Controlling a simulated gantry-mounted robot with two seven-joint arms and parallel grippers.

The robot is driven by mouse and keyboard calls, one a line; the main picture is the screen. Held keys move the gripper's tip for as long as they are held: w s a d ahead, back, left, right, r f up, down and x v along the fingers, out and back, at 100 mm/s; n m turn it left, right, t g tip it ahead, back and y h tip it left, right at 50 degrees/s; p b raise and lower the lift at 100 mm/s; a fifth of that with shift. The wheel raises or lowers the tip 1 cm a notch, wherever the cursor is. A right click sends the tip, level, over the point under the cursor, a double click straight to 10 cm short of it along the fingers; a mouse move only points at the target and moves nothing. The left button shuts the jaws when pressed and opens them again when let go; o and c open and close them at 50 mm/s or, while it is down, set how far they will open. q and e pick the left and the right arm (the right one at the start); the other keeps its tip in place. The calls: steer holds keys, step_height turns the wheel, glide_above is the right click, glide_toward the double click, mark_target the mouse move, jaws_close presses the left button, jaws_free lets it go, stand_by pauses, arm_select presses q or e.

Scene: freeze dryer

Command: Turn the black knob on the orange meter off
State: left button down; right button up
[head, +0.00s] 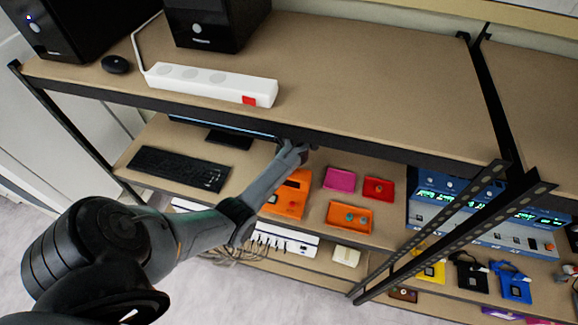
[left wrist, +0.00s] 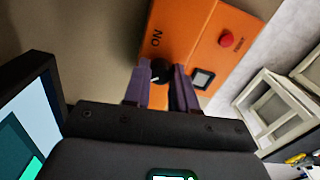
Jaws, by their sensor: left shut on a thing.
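The orange meter (head: 287,199) lies on the middle shelf, partly covered by my left arm in the head view. In the left wrist view the orange meter (left wrist: 195,25) shows the word NO as seen here, a red button (left wrist: 226,40) and a small display (left wrist: 202,79). The black knob (left wrist: 160,70) sits between the fingertips of my left gripper (left wrist: 165,75), which is shut on it. In the head view my left gripper (head: 296,150) is at the meter's far end, under the upper shelf's edge, and the knob is hidden there. My right gripper is not in view.
The upper shelf (head: 370,70) overhangs the meter closely. A keyboard (head: 178,168) lies left of my arm. A pink tray (head: 340,179), a red tray (head: 378,188) and an orange tray (head: 350,217) lie to the right. A power strip (head: 210,82) sits above.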

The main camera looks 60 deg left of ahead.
arm_select(q)
steer(key=shift+r, duration=0.1)
stand_by(0.3)
steer(key=c, duration=0.9)
jaws_free()
steer(key=shift+a+r, duration=0.1)
steer(key=shift+r, duration=0.4)
step_height(320, 180, up, 10)
steer(key=shift+f, duration=0.15)
